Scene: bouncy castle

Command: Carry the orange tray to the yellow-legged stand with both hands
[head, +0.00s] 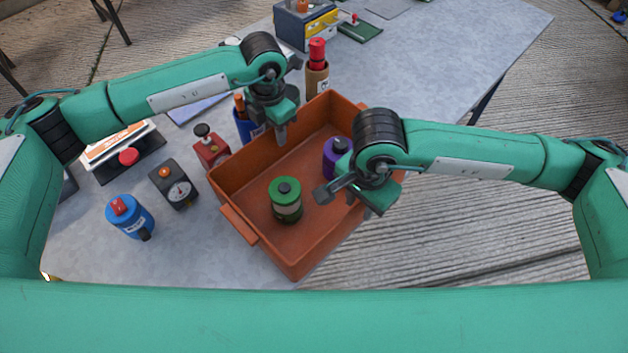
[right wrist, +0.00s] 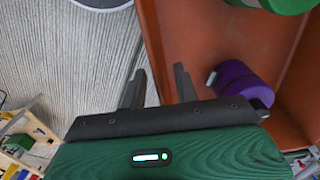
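The orange tray (head: 262,245) is an open box at the table's right edge. It holds a green canister (head: 286,203) and a purple canister (head: 333,158). My left gripper (head: 281,133) points down at the tray's far left wall; its opening is not clear. My right gripper (head: 340,192) is at the right wall, partly hidden by its own arm. In the right wrist view, my right gripper's two fingers (right wrist: 160,88) stand apart with the tray's rim (right wrist: 152,40) between them. The purple canister (right wrist: 243,84) lies beyond the inner finger. I cannot identify a yellow-legged stand.
The grey table (head: 420,70) holds a blue canister (head: 130,216), a black gauge box (head: 174,186), a red canister (head: 211,149) and a brown holder with a red-topped object (head: 317,72). A toolbox (head: 305,22) stands at the back. Paved floor (head: 450,220) is open at right.

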